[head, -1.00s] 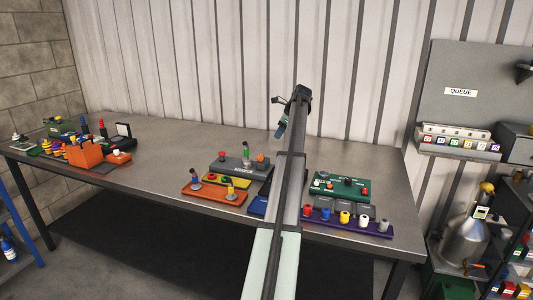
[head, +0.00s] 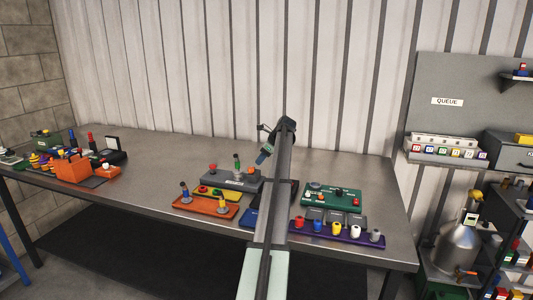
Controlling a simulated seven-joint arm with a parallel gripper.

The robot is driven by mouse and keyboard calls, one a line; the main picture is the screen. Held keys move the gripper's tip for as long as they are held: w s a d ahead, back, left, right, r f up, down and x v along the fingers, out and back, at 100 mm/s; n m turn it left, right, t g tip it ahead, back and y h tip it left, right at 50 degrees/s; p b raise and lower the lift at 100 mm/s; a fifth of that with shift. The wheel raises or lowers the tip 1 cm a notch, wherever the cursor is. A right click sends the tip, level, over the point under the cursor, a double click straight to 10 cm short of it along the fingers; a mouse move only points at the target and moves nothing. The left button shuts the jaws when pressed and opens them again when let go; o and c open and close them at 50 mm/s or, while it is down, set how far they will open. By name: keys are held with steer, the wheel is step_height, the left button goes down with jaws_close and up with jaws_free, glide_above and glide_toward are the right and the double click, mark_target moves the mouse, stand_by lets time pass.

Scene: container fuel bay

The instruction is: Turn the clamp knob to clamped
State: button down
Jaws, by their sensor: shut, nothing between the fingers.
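I cannot tell for sure which part is the clamp knob. The green panel (head: 312,201) right of my arm carries a black knob (head: 338,192) and a few small controls, too small to read. The grey fixture (head: 215,180) left of my arm has a red knob (head: 212,168), an upright green-topped handle (head: 237,162), an orange knob (head: 251,170) and a white label too small to read. My gripper (head: 262,157) points down and left above the back right of the grey fixture. It is shut and empty, and appears apart from the fixture. My arm hides part of the table between fixture and panel.
An orange tray (head: 205,207) with upright handles stands in front of the grey fixture. A purple rack (head: 345,234) with several coloured knobs lies at the front right. An orange box (head: 73,169) and small items stand at the far left.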

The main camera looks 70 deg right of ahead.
mark_target(257, 171)
steer(key=shift+x, duration=1.6)
